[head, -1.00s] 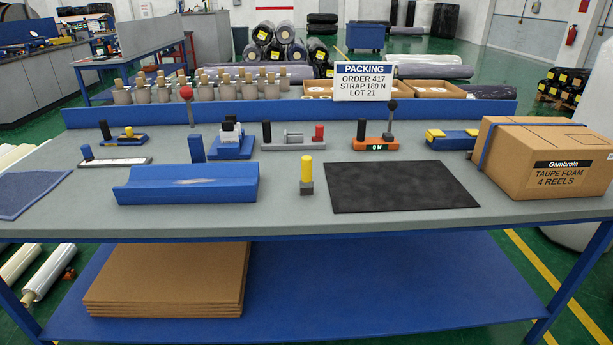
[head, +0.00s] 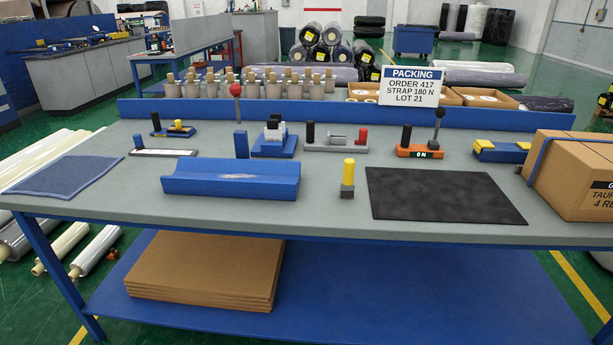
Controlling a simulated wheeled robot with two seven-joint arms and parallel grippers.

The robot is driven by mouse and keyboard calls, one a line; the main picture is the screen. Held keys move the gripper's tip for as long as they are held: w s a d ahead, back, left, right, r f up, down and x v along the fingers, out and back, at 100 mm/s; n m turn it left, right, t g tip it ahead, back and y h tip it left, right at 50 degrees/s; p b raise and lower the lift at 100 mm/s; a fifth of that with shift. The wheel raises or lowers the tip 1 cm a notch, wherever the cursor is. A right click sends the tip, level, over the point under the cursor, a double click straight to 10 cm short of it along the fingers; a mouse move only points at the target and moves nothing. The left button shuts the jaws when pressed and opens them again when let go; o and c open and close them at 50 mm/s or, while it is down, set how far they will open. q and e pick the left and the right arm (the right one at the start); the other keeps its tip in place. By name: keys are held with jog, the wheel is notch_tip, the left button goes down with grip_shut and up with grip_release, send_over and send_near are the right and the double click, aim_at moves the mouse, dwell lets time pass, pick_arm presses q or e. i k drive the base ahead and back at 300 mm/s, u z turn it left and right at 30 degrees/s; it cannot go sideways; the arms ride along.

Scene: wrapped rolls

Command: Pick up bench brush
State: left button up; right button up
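No thing in the head view is plainly a bench brush. One upright tool (head: 348,178) has a yellow handle on a dark grey block and stands between the blue trough and the black mat; I cannot tell if it is a brush. A flat piece with a pale strip (head: 163,153) and a small blue upright lies at the left behind the trough; its kind is also unclear. Neither of my grippers is in view.
The grey bench holds a blue trough (head: 230,180), black mat (head: 440,196), blue cloth (head: 62,178), orange device (head: 420,151) and strapped carton (head: 570,175). A packing sign (head: 411,87) stands at the back. Bare bench lies along the front edge. Cardboard sheets (head: 205,270) lie below.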

aim_at(347, 186)
jog(key=z, duration=1.95)
jog(key=i, duration=1.35)
jog(key=u, duration=1.2)
